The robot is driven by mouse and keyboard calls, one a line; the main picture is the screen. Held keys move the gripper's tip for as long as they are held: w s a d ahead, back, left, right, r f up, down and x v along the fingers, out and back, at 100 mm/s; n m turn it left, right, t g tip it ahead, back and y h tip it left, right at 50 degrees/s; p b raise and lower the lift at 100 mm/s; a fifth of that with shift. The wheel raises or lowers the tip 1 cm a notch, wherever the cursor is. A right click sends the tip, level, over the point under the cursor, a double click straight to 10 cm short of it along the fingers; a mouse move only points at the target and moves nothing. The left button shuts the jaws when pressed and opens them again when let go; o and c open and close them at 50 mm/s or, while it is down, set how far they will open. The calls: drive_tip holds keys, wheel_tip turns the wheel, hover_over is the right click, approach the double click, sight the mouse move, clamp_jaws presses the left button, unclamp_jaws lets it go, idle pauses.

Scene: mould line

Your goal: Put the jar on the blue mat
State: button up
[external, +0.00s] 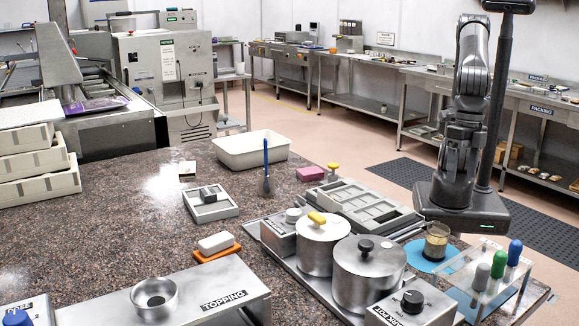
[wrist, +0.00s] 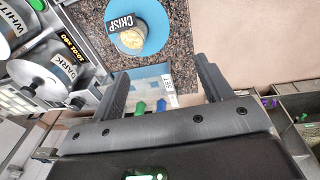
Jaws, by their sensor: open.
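The jar (external: 436,241) is clear with tan contents and stands upright on the round blue mat (external: 420,262), towards the mat's far right side. In the wrist view the jar (wrist: 132,40), with a black label reading CRISP, shows inside the outline of the blue mat (wrist: 153,18). My gripper (wrist: 164,85) is open and empty, its two fingers apart from the jar. In the external view my arm stands upright behind the counter; the fingertips are hard to make out there.
Metal pots (external: 368,272) and a grey tray (external: 360,205) stand left of the mat. A clear rack (external: 483,285) with green and blue-topped items stands close on its right. The counter's edge lies just beyond the jar. A white bin (external: 250,150) is farther back.

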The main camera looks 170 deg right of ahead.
drive_tip(key=s+a+m+t, duration=0.2)
drive_tip(key=s+a+m, duration=0.2)
drive_tip(key=s, duration=0.5)
drive_tip(key=s+a+m+t, duration=0.2)
drive_tip(key=s+a+m, duration=0.2)
drive_tip(key=s, duration=0.5)
drive_tip(key=shift+s+a+r+m, duration=0.25)
drive_tip(key=shift+s+r+m, duration=0.05)
drive_tip(key=shift+s+m, duration=0.1)
